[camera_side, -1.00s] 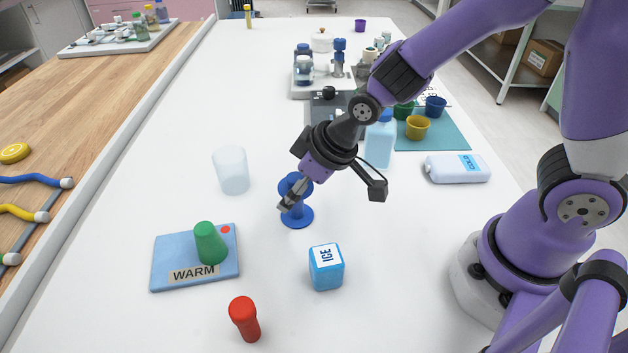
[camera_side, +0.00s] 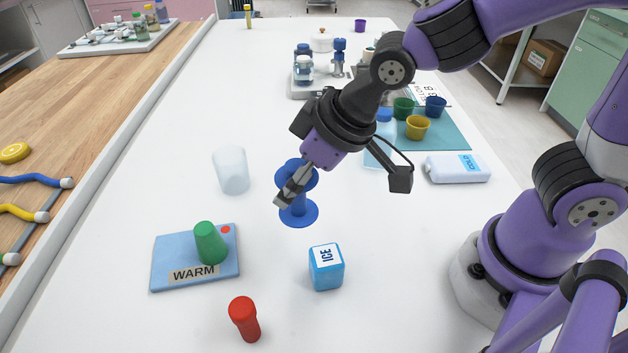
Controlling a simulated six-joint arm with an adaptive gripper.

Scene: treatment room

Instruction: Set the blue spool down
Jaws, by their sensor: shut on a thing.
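The blue spool (camera_side: 299,214) stands about upright near the middle of the white table, with a wide flange at top and bottom. My gripper (camera_side: 291,190) reaches down to it from the upper right and is shut on it between the flanges. The fingers hide part of its core. The bottom flange is at or just above the tabletop; I cannot tell if it touches.
A frosted cup (camera_side: 231,170) stands to the left. An ICE box (camera_side: 326,267) and a red peg (camera_side: 244,318) stand in front. A bottle (camera_side: 379,150) is behind the arm.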

